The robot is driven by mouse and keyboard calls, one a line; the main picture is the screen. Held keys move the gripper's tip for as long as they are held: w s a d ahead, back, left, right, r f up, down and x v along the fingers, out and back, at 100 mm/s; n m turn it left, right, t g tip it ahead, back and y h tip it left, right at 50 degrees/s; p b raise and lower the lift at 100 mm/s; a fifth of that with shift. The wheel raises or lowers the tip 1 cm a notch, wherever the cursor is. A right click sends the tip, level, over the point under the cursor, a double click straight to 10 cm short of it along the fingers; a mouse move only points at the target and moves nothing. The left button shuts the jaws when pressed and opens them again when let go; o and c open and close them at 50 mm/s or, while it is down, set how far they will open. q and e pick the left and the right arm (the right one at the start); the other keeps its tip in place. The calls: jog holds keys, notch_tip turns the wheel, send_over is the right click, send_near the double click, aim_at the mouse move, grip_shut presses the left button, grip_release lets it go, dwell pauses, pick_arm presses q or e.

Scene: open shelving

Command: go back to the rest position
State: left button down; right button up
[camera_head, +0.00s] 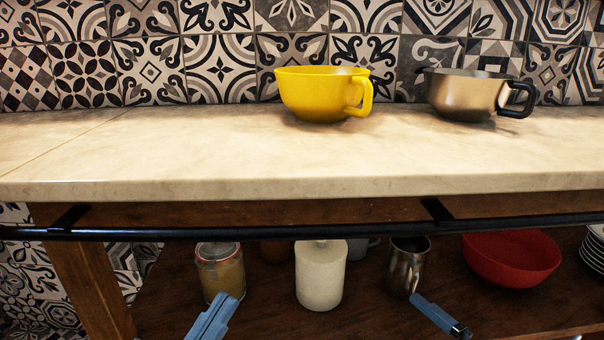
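My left gripper (226,304) shows as a blue-grey piece at the bottom edge, left of centre, in front of the lower shelf and just below a glass jar. No object shows in it, and I cannot make out a gap between its fingers. A blue part with a dark end on the right (440,315) appears to belong to my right arm or gripper. It is below the metal mug, and its fingers cannot be made out. Both lie low in the picture, under the counter and the black rail.
A yellow cup (318,97) and a metal cup (462,95) stand on the stone counter (180,150). A black rail (300,231) runs along its front. Below stand the glass jar (222,272), a white canister (320,275), a metal mug (405,266), a red bowl (511,260) and stacked plates (592,250).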

jog(key=s+a+r+n+t+y, duration=0.1)
jog(key=s+a+r+n+y, duration=0.3)
jog(key=n, duration=1.1)
jog(key=s+a+r+n+y, duration=0.2)
jog(key=s+a+r+n, duration=0.35)
jog(key=n, duration=0.95)
pick_arm(q)
jog(key=w+a+r+n+g+y+p, duration=0.25)
jog(key=r+y+p, duration=0.25)
jog(key=p, duration=1.3)
pick_arm(e)
jog(key=w+d+r+m+t+h, duration=0.1)
jog(key=w+d+r+m+h, duration=0.3)
jog(key=w+r+m+h, duration=0.35)
pick_arm(q)
jog(key=s+a+r+n+g+y+p, duration=0.2)
jog(key=s+n+g+y+p, duration=0.2)
jog(key=p, duration=2)
jog(key=s+g, duration=0.1)
jog(key=g, duration=0.2)
jog(key=shift+s+a+y, duration=0.25)
jog(key=shift+s+y, duration=0.05)
jog(key=shift+s, duration=0.05)
pick_arm(e)
jog(key=s+d+r+m+g+h, duration=0.3)
jog(key=s+g, duration=0.3)
jog(key=s, duration=0.2)
jog(key=shift+d+r+m+g+h, duration=0.3)
jog(key=shift+m+g+h, duration=0.1)
jog(key=shift+h, duration=0.45)
